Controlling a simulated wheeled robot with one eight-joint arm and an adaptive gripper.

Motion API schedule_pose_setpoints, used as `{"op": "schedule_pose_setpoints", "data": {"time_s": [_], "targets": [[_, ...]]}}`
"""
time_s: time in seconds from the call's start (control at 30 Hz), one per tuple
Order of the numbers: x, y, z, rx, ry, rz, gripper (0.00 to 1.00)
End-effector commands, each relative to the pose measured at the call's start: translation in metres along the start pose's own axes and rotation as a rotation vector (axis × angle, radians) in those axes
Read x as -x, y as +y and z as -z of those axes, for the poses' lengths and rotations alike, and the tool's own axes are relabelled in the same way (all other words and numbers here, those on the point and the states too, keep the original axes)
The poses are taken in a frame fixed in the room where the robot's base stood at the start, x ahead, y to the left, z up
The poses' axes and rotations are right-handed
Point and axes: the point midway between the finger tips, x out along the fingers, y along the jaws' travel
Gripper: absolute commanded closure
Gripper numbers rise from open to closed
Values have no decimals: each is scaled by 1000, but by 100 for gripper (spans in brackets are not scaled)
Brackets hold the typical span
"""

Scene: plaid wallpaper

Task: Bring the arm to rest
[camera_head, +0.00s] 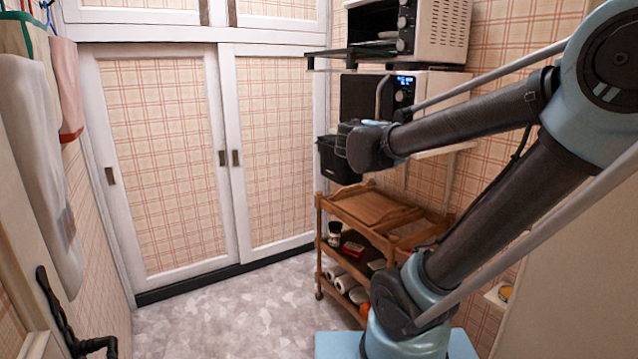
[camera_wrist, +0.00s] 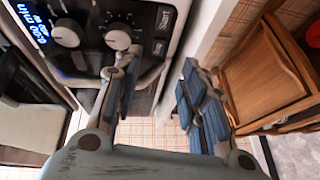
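My arm reaches in from the right in the head view, raised and stretched toward the appliances. Its dark wrist end (camera_head: 368,146) is in front of and just below the microwave (camera_head: 365,97). My gripper (camera_wrist: 157,72) shows in the wrist view with its two blue-padded fingers apart and nothing held between them. The left finger is close to the microwave's control panel (camera_wrist: 88,52) with its knobs and blue display; I cannot tell whether they touch. In the head view the fingers cannot be made out clearly.
A toaster oven (camera_head: 440,30) with its door down stands above the microwave. A wooden trolley (camera_head: 370,208) with bottles and rolls stands below my wrist. Towels (camera_head: 40,150) hang at left. The grey floor (camera_head: 225,310) before the sliding doors (camera_head: 165,165) is clear.

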Motion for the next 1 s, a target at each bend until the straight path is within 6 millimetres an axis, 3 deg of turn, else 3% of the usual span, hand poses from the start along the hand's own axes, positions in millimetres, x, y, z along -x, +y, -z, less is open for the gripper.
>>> {"op": "schedule_pose_setpoints", "data": {"time_s": [0.1, 0.27, 0.5, 0.63, 0.8, 1.0], "targets": [[6, -41, -42, -121, -88, 151, 62], [26, -95, -85, -269, -201, 346, 62], [81, -185, -144, -487, -404, 658, 62], [122, -231, -164, -604, -506, 834, 62], [173, -274, -169, -736, -595, 1036, 62], [204, -295, -164, -820, -633, 1164, 62]]}}
